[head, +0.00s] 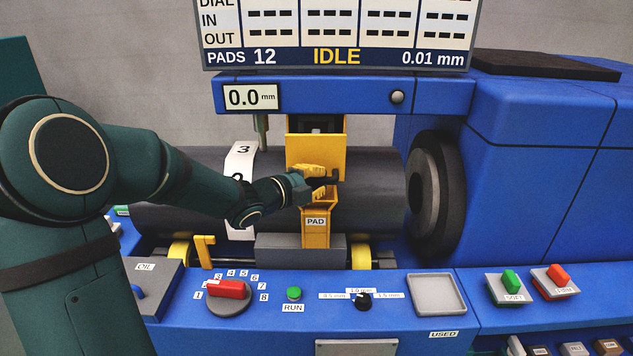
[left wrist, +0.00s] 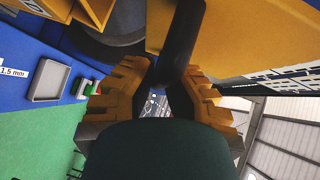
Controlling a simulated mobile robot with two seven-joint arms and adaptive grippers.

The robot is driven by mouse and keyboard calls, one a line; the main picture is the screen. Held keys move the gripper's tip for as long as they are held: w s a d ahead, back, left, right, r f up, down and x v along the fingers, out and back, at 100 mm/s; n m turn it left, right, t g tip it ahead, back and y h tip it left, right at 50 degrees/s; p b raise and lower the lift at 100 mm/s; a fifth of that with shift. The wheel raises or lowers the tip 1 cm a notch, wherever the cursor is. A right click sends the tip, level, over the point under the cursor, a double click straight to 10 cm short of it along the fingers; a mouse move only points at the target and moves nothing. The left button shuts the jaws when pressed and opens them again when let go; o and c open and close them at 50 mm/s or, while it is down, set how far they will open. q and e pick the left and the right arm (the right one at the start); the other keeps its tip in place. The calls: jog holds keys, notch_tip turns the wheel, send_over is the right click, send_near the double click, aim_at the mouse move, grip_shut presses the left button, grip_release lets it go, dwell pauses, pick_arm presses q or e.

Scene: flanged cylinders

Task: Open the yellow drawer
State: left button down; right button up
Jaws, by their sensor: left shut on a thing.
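The yellow drawer (head: 317,150) sits below the blue crossbeam, above the dark roller. A dark gap shows above its front panel. Its yellow front also fills the upper right of the left wrist view (left wrist: 225,35). My left gripper (head: 318,184), with yellow fingers, is at the lower part of the drawer front. It is shut on a black handle (left wrist: 178,45), which stands between its fingers in the left wrist view. The fingers hide part of the handle in the head view. My right gripper is not in view.
A yellow PAD holder (head: 316,230) stands just below my left gripper. A dark roller (head: 375,190) lies behind it. The control panel in front carries a red selector (head: 228,289), a green RUN button (head: 293,293) and an empty grey tray (head: 437,294). A display hangs above.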

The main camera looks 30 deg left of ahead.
pick_arm(q)
jog(key=shift+s+d+f+b, duration=0.1)
jog(key=shift+s+d+b, duration=0.6)
jog(key=shift+s, duration=0.5)
jog(key=shift+s+d+b, duration=0.4)
jog(key=shift+s+d, duration=0.5)
jog(key=shift+s, duration=0.3)
jog(key=c, duration=0.9)
grip_release()
jog(key=shift+w, duration=0.1)
jog(key=shift+c, duration=0.2)
jog(key=v, duration=1.2)
